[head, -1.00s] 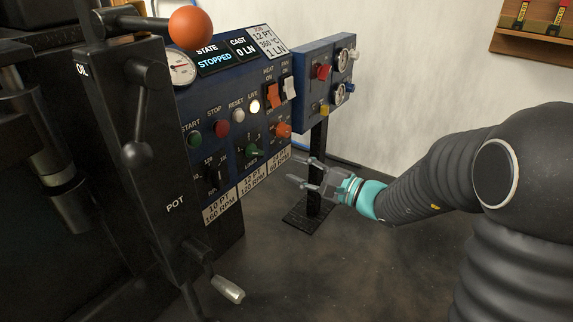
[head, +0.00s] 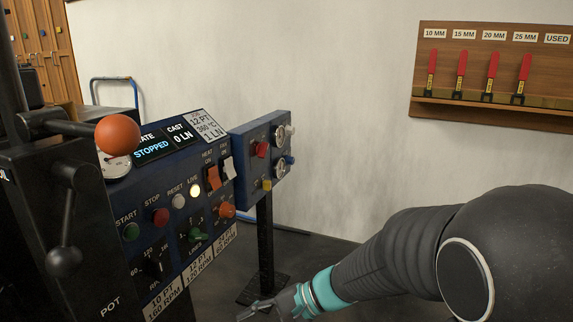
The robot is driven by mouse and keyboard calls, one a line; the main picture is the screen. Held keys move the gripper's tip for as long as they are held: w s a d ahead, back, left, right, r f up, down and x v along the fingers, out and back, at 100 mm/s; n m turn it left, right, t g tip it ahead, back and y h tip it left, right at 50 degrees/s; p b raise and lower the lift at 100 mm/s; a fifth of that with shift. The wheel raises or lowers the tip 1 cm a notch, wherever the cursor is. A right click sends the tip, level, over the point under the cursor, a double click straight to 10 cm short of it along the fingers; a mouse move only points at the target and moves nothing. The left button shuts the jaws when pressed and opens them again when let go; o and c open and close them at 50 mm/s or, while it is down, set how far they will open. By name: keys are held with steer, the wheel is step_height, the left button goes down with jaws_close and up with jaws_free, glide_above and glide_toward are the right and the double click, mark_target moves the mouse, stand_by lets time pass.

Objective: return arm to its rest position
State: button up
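My gripper (head: 262,309) is at the bottom of the head view, in front of the foot of the panel's stand. It is partly cut off by the lower edge, and nothing shows in it. The spread of its fingers is hard to make out. My dark arm, with a teal wrist band, reaches in from the right. The type caster's blue control panel (head: 172,262) stands to the left of the gripper, apart from it. Its screen reads STOPPED and 0 LN, and the LIVE lamp (head: 195,191) is lit.
A smaller blue panel (head: 245,165) stands on a black post (head: 265,240) behind my gripper. An orange ball knob (head: 118,135) and black levers stick out at left. A wooden rack (head: 470,55) with red-handled tools hangs on the wall. Floor between post and arm is clear.

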steer(key=s+d+r+n+t+h+p, duration=0.1)
steer(key=s+d+r+n+h+p, duration=0.15)
steer(key=s+d+h, duration=0.4)
steer(key=s+d+r+n+h+p, duration=0.2)
steer(key=s+d+r+n, duration=0.15)
steer(key=d, duration=0.55)
steer(key=s+d+r+t+h+p, duration=0.3)
steer(key=d+r, duration=0.4)
steer(key=r, duration=0.6)
steer(key=shift+t+p, duration=0.9)
steer(key=shift+p, duration=0.2)
steer(key=shift+d, duration=0.1)
